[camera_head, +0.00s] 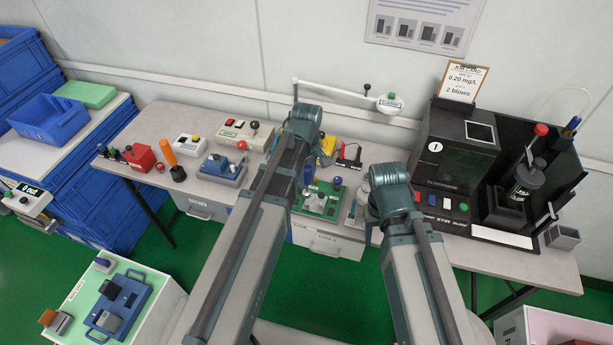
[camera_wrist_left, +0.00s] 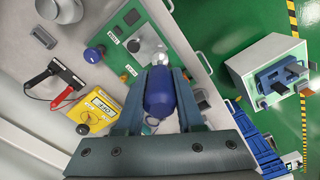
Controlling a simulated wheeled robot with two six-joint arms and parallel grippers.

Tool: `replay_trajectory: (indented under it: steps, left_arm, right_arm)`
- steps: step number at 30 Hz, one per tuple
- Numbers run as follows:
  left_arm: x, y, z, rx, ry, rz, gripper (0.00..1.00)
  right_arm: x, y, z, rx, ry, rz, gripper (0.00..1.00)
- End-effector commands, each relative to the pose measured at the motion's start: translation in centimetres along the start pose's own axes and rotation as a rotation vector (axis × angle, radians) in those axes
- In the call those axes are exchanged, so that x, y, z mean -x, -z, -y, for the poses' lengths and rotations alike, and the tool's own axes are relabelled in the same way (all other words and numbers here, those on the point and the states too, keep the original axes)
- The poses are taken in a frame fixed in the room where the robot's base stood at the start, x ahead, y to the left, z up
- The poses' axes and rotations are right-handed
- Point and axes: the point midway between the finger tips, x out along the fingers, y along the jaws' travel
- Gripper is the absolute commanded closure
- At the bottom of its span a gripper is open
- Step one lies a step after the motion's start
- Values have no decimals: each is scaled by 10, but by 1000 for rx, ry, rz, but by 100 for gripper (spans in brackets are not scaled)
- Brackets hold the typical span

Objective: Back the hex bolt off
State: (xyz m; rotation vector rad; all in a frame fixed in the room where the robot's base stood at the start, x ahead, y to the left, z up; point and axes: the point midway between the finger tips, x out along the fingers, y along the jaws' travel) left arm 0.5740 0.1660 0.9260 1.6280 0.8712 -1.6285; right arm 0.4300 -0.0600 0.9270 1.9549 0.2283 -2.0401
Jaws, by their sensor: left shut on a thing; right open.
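In the left wrist view my left gripper (camera_wrist_left: 159,84) is shut on a dark blue rounded handle (camera_wrist_left: 163,100). A bright metal end (camera_wrist_left: 160,58) lies just beyond the handle, over the green-topped fixture (camera_wrist_left: 146,45). I cannot tell whether it is the hex bolt or a tool's tip, or whether it touches the fixture. In the head view the green-topped fixture (camera_head: 320,199) stands at the table's front edge, partly behind my left arm, with a blue knob (camera_head: 337,182) on it. My right gripper (camera_head: 385,208) is open, seen from behind beside the fixture; its fingertips are mostly hidden.
A yellow meter (camera_wrist_left: 96,107) with red and black leads lies beside the fixture. A black cabinet (camera_head: 455,160) and a dark bottle (camera_head: 527,178) stand at the right. Several button and lever boxes fill the table's left side. A side stand (camera_head: 125,300) is at the lower left.

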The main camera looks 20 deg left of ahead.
Motion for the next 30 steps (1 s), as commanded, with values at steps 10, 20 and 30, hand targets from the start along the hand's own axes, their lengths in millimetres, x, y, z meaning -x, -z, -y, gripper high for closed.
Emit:
replay_trajectory:
  steps: [10,20,30]
  left_arm:
    - [3,0,0,-270,0,0,100]
    - [3,0,0,-282,0,0,100]
    - [-8,0,0,-281,0,0,100]
  right_arm:
    - [3,0,0,0,0,0,50]
    - [3,0,0,0,0,0,50]
    - [-8,0,1,0,0,0,50]
